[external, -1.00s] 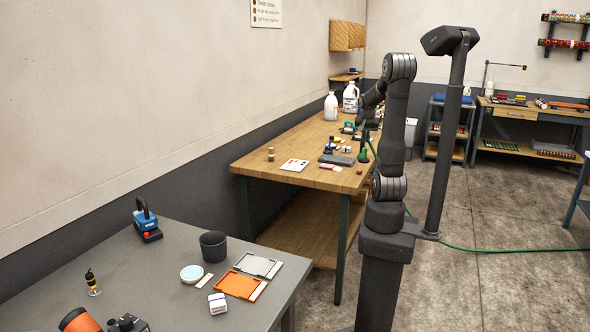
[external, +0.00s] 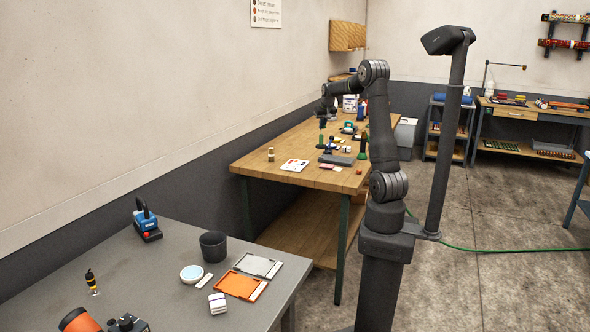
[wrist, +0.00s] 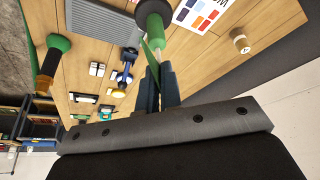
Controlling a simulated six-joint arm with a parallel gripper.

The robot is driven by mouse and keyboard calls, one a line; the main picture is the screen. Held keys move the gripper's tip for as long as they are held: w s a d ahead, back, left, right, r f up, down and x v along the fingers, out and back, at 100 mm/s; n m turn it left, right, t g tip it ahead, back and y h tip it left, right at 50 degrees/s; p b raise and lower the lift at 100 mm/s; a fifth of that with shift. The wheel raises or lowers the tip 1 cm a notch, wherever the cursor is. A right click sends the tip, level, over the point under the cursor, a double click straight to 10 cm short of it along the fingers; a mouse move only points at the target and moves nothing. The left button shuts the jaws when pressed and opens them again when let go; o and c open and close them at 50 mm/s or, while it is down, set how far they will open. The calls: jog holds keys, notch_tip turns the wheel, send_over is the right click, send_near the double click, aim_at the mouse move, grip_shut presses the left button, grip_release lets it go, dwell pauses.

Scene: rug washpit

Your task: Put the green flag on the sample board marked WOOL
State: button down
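My gripper (external: 322,120) is over the far part of the wooden bench. In the wrist view its two dark fingers (wrist: 161,72) point towards the bench top, close together. A thin green piece (wrist: 150,56), perhaps the green flag, shows at the fingertips. A green and grey round-ended object (wrist: 154,20) is just beyond them. Whether the fingers grip the green piece is unclear. On the grey table are a grey board (external: 258,264) and an orange board (external: 239,284), each with a white strip. I cannot read WOOL on anything.
On the bench are a colour chart (external: 294,165), a grey block (external: 336,160), a dark-green-handled tool (external: 363,146) and several small items. White jugs stand at the back. A dark cup (external: 213,245) and a round dish (external: 191,273) stand near the boards.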

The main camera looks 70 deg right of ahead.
jog(key=w+a+f, duration=0.4)
jog(key=w+f, duration=0.7)
jog(key=w, duration=0.1)
jog(key=shift+a, duration=0.35)
jog(key=shift+f, duration=0.2)
jog(key=c, duration=1.6)
grip_release()
jog(key=v, duration=1.2)
jog(key=shift+r, duration=0.15)
